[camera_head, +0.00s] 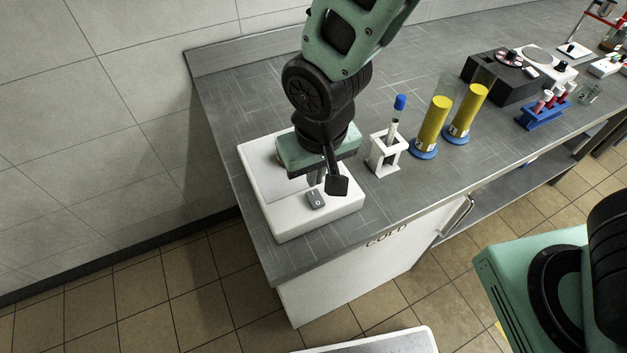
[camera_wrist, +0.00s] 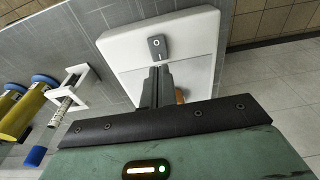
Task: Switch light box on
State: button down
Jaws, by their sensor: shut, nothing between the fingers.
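The light box (camera_head: 280,219) is a flat white box on the near left corner of the grey counter. Its grey rocker switch (camera_head: 316,199) sits on the top face near the front edge; the switch also shows in the wrist view (camera_wrist: 157,46), on the white box (camera_wrist: 120,46). My gripper (camera_head: 318,183) is over the box, pointing down, with its fingers just behind the switch. In the wrist view the closed fingers (camera_wrist: 156,75) lie just short of the switch, with nothing between them. I cannot tell whether the fingertips touch the box.
A white stand (camera_head: 385,156) with a blue-capped tube (camera_head: 398,110) is close to the right of the box. Two yellow cylinders (camera_head: 433,124) on blue bases stand beyond it. A black device (camera_head: 500,80) and a blue tube rack (camera_head: 541,113) are further right. The counter's front edge is near.

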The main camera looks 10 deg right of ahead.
aim_at(313, 192)
jog(key=shift+w+a+f, duration=0.1)
jog(key=shift+w+f, duration=0.05)
jog(key=shift+f, duration=0.8)
jog(key=shift+w+f, duration=0.1)
jog(key=shift+f, duration=0.85)
